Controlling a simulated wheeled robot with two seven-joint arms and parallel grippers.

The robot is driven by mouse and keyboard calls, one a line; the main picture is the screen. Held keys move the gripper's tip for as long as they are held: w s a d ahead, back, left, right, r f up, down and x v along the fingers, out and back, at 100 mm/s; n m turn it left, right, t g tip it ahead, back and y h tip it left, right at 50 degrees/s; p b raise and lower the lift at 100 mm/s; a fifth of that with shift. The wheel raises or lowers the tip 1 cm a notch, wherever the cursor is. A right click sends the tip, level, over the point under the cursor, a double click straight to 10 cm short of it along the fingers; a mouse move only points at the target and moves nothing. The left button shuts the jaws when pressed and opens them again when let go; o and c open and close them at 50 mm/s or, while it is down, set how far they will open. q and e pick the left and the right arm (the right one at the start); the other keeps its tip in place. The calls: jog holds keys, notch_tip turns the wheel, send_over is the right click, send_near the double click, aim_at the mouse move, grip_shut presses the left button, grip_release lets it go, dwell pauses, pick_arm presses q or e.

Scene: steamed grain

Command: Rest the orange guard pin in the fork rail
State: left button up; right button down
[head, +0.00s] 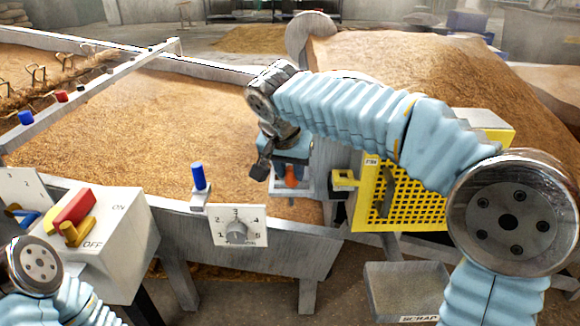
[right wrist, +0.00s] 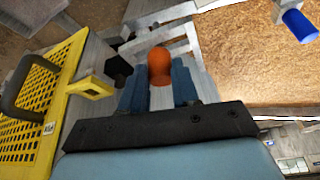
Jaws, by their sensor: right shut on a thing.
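The orange guard pin (head: 291,177) is between the fingers of my right gripper (head: 288,165), over the trough's front wall. In the right wrist view, its rounded orange head (right wrist: 160,66) sticks out past the blue fingers of my right gripper (right wrist: 160,88), which is shut on it. A pale grey bracket (right wrist: 160,37) with bars lies just beyond the pin. It may be the fork rail, but I cannot tell for sure, nor whether the pin touches it. The pin's lower part is hidden. My left gripper is out of view; only part of that arm shows.
A yellow perforated guard (head: 400,205) with a small yellow bracket (head: 345,180) stands close to the right of the gripper. A numbered dial (head: 238,228) and a blue-capped post (head: 199,177) are to the left. A switch box (head: 110,240) stands lower left, a scrap bin (head: 405,290) lower right.

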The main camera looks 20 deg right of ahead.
jog(key=shift+f, duration=0.15)
jog(key=c, duration=0.8)
grip_release()
jog(key=shift+o, duration=0.2)
jog(key=p+v, duration=0.2)
jog(key=v, duration=1.1)
jog(key=shift+r, duration=0.4)
jog(key=shift+s+a, duration=0.1)
jog(key=shift+s, duration=0.05)
